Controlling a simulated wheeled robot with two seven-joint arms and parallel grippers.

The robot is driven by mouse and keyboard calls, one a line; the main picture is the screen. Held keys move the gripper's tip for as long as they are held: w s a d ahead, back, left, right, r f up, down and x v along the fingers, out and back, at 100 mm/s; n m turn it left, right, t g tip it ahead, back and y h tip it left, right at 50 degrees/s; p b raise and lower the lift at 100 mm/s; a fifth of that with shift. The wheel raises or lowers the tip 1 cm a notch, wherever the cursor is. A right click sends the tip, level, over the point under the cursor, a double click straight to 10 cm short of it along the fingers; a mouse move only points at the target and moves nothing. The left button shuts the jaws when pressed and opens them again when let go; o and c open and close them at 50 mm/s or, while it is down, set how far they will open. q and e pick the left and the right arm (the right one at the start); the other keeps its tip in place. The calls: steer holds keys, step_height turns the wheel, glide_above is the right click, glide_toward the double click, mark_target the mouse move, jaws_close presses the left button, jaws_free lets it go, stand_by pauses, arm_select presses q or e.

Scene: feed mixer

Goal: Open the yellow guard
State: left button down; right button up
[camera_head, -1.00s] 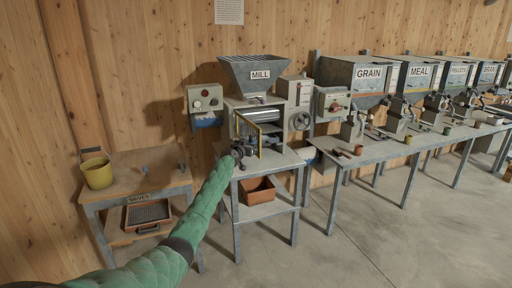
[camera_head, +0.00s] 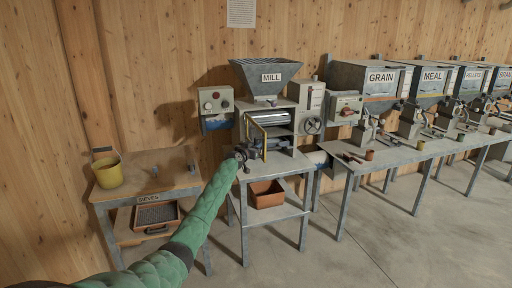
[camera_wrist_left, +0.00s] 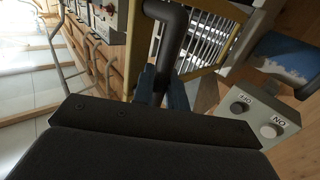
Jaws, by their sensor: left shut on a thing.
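The yellow guard (camera_head: 265,146) is a framed panel on the front of the mill (camera_head: 270,78). It stands swung out at an angle from the mill, with the roller behind it showing. In the left wrist view the guard (camera_wrist_left: 226,10) shows a yellow frame with pale bars. My left gripper (camera_head: 243,154) is at the guard's lower front. In the wrist view its blue fingers (camera_wrist_left: 163,94) are closed around a dark bent handle (camera_wrist_left: 171,45) on the guard. The fingertips are partly hidden behind the handle. My right gripper is out of view.
A side table (camera_head: 150,172) with a yellow bucket (camera_head: 108,171) stands left. An orange bin (camera_head: 266,194) sits below the mill.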

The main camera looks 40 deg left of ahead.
arm_select(q)
steer(key=c, duration=1.5)
jaws_free()
steer(key=shift+a+r, duration=0.25)
steer(key=shift+r, duration=0.1)
steer(key=shift+d+f, duration=0.1)
steer(key=shift+f, duration=0.2)
steer(key=s+b, duration=0.1)
steer(key=s, duration=0.6)
steer(key=shift+s+d, duration=0.4)
steer(key=shift+d, duration=0.05)
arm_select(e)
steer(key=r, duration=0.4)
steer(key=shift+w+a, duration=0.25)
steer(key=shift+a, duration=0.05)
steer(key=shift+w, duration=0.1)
